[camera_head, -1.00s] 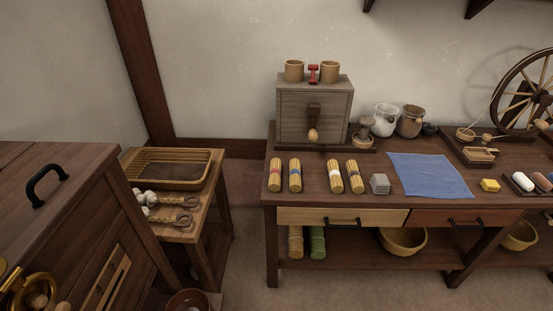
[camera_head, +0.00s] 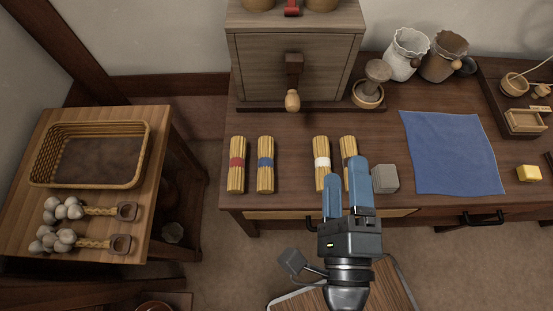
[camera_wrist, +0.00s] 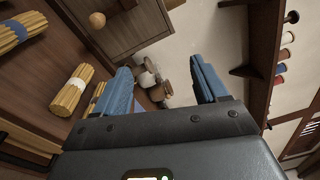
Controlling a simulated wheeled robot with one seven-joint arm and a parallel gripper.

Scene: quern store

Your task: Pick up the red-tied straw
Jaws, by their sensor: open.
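The red-tied straw (camera_head: 237,164) is a short upright-lying bundle of yellow straw with a red band, at the left end of the row on the table (camera_head: 375,121). The red-tied straw is not seen there.
A grey block (camera_head: 385,178) lies just right of my gripper and a blue cloth (camera_head: 452,152) beyond it. A wooden cabinet (camera_head: 294,66) stands behind the bundles. A side table with a wicker basket (camera_head: 146,150) is at the left. The table around the red-tied straw's left side is clear.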

